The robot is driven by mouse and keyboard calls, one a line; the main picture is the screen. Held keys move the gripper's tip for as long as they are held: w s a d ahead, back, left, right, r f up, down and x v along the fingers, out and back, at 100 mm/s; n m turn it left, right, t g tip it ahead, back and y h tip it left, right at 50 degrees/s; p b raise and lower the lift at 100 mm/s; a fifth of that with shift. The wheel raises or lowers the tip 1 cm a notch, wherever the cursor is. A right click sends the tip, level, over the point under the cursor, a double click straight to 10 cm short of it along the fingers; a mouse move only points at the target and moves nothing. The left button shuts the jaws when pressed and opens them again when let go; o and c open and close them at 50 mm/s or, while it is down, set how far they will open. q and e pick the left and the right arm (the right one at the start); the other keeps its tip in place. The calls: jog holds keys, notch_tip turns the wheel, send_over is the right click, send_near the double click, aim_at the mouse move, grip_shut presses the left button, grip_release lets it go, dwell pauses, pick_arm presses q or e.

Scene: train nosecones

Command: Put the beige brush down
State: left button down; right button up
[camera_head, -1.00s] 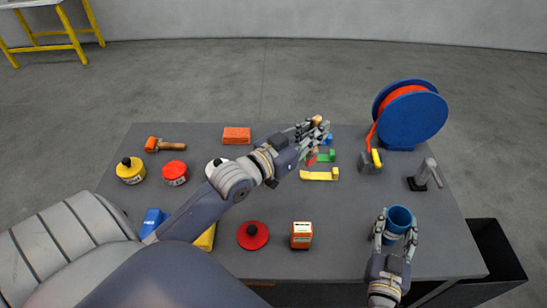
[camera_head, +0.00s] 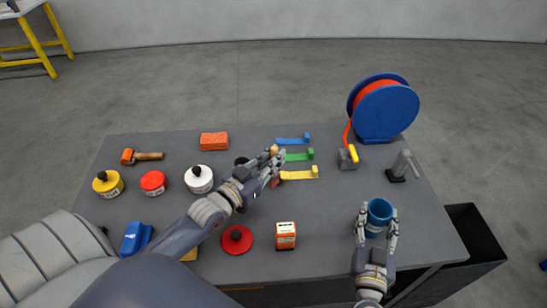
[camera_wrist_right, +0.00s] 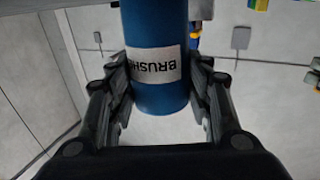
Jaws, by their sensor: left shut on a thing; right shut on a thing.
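My left gripper (camera_head: 272,160) is shut, with a small beige piece (camera_head: 274,149) showing at its fingertips, which looks like part of the beige brush. The fingers hide the rest of it. This gripper is over the table, just left of the yellow strip (camera_head: 298,174); I cannot tell if the brush touches the table. My right gripper (camera_head: 376,226) is shut around a blue cup (camera_head: 379,211) at the table's right side. In the right wrist view the cup (camera_wrist_right: 155,35) carries a white label reading "BRUSHE…", upside down, between both fingers.
Green (camera_head: 298,156) and blue (camera_head: 293,140) strips lie behind the yellow one. A red-orange hose reel (camera_head: 388,112) stands at the back right. Several cans, an orange brick (camera_head: 214,141) and a red lid (camera_head: 236,240) occupy the left and front.

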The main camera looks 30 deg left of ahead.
pick_arm(q)
jog(key=c, duration=1.6)
grip_release()
jog(key=shift+c, duration=0.2)
